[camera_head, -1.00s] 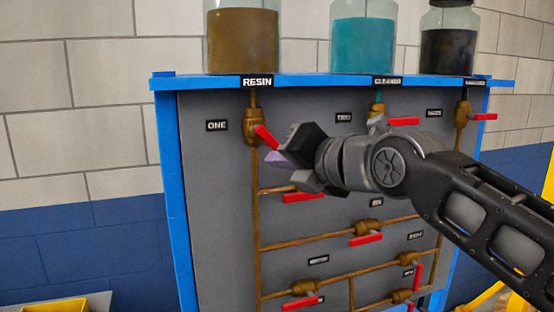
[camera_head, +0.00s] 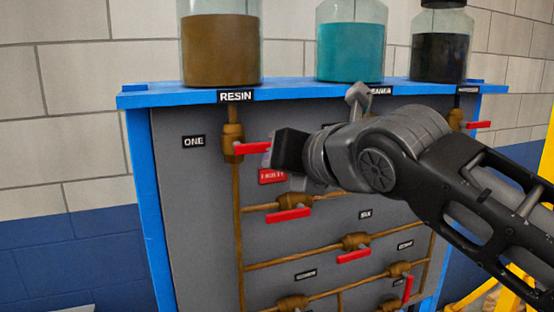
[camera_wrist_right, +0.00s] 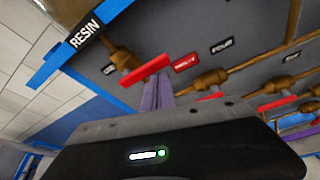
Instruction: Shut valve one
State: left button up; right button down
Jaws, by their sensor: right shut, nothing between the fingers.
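Valve one is a brass body (camera_head: 232,142) on the vertical pipe under the RESIN label, beside the ONE plate (camera_head: 193,141). Its red handle (camera_head: 252,148) points right, level and crosswise to the pipe. My right gripper (camera_head: 269,155) is shut and empty, with its fingertips at the handle's free end. In the right wrist view, the purple fingers (camera_wrist_right: 157,88) reach up to the red handle (camera_wrist_right: 146,69), just at or below it; exact contact is unclear. My left gripper is not in view.
Jars of brown (camera_head: 221,50), teal (camera_head: 349,50) and black (camera_head: 438,55) liquid stand on the blue shelf (camera_head: 160,97). A red label (camera_head: 271,176) lies right of valve one. Several other red-handled valves sit below. My right arm hides the panel's upper right.

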jog(key=shift+r, duration=0.25)
dwell(0.4)
jog(key=shift+s+a, duration=0.1)
jog(key=shift+a, duration=0.05)
jog(key=shift+s+a+f, duration=0.15)
jog(key=shift+a+f, duration=0.2)
jog(key=shift+a, duration=0.3)
